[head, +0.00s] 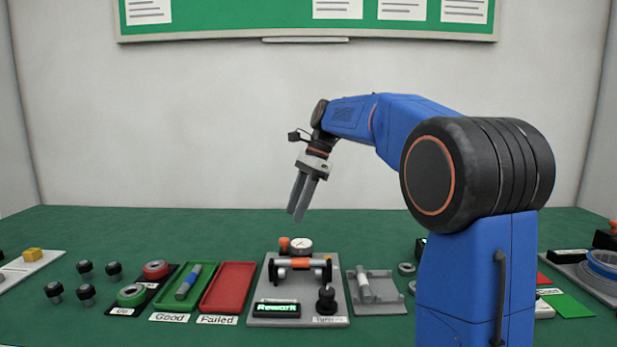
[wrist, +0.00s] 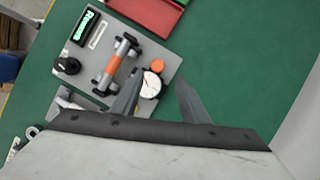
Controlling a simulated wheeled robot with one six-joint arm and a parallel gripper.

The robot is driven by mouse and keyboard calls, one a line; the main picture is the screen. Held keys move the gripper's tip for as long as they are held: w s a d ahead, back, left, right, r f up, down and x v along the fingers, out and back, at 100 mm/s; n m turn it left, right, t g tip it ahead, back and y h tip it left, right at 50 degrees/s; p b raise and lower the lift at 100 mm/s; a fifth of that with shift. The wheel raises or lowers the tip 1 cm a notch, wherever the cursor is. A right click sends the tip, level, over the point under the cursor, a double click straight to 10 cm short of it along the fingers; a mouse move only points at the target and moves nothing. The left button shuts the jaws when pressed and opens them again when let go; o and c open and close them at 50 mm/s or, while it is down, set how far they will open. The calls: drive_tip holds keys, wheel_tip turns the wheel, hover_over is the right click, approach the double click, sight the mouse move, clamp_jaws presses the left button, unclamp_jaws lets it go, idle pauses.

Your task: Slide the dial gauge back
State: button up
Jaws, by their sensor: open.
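The dial gauge (head: 301,245) has a round white face and sits at the back of a grey fixture plate (head: 258,283), with an orange knob (head: 284,243) beside it on the left. A shaft with an orange middle band (head: 303,264) rests across supports in front of the gauge. My gripper (head: 297,216) is open and empty, pointing down above and behind the fixture. In the wrist view the gauge (wrist: 151,85) shows between my two fingers, close to one finger in the picture; I cannot tell the height gap. The orange knob (wrist: 158,65) lies just beyond it.
A lit "Rework" display (head: 276,309) and a black knob (head: 326,299) stand at the plate's front. Green (head: 203,268) and red (head: 252,268) trays are to the left. A grey cradle (head: 396,289) with a part is to the right. The table behind the fixture is clear.

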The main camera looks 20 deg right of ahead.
drive_tip(key=v, duration=1)
drive_tip(key=shift+f, duration=0.1)
